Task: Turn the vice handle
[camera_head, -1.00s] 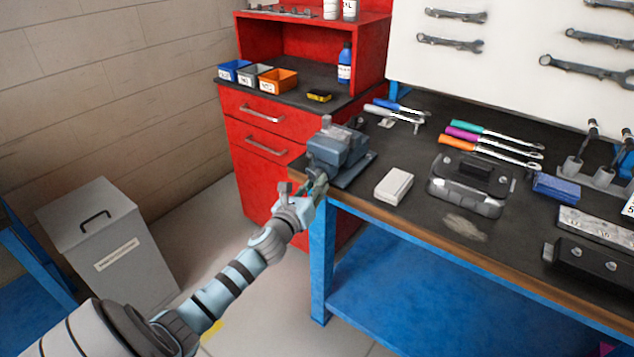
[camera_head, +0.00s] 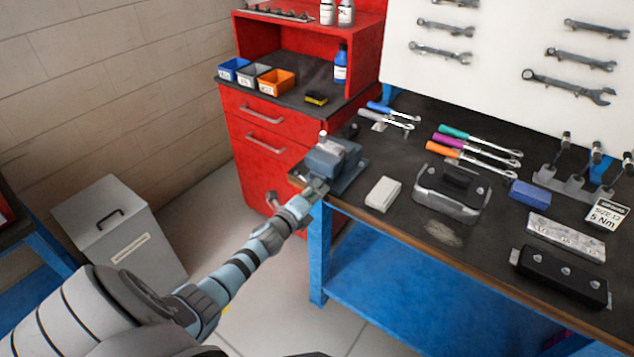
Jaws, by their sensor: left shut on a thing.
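The blue-grey vice (camera_head: 335,160) is mounted at the near left corner of the workbench (camera_head: 408,232). My left arm reaches in from the lower left. My left gripper (camera_head: 312,192) is at the front of the vice, below its jaws, where the handle is. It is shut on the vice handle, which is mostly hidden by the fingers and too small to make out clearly. My right gripper is not in view.
A white box (camera_head: 383,194), a grey case (camera_head: 452,192) and screwdrivers or ratchets with coloured handles (camera_head: 458,146) lie on the bench. A red cabinet (camera_head: 262,130) stands behind the vice. A grey bin (camera_head: 120,232) stands on the floor at left.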

